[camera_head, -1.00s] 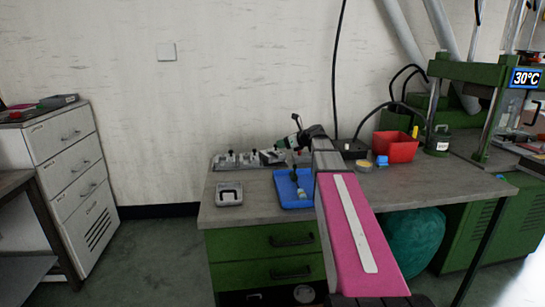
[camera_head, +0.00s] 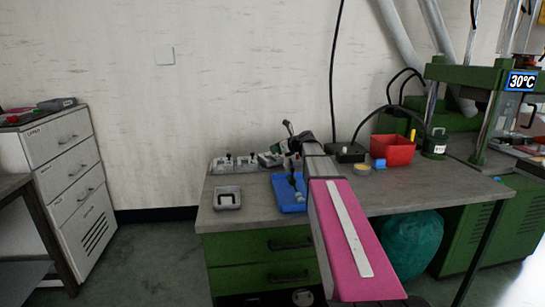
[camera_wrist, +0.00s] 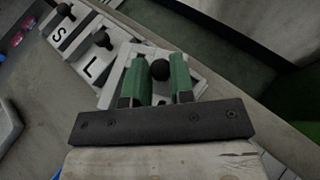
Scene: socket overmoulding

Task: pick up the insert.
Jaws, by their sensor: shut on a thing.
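The insert is a light grey block with a round black knob (camera_wrist: 160,70) on top. In the wrist view it is the third in a row, beside pieces marked S (camera_wrist: 60,33) and L (camera_wrist: 88,69). My gripper (camera_wrist: 159,80) has green fingers, one on each side of the knob, and is shut on the insert. How the fingers touch the knob is partly hidden. In the head view my gripper (camera_head: 276,149) is small, at the right end of the row of inserts (camera_head: 234,163) on the back of the bench. Whether the insert is lifted I cannot tell.
The grey bench (camera_head: 405,187) holds a grey part with a U-shaped recess (camera_head: 227,198) at the front left. A red bin (camera_head: 393,150) and a green press (camera_head: 480,72) stand at the right.

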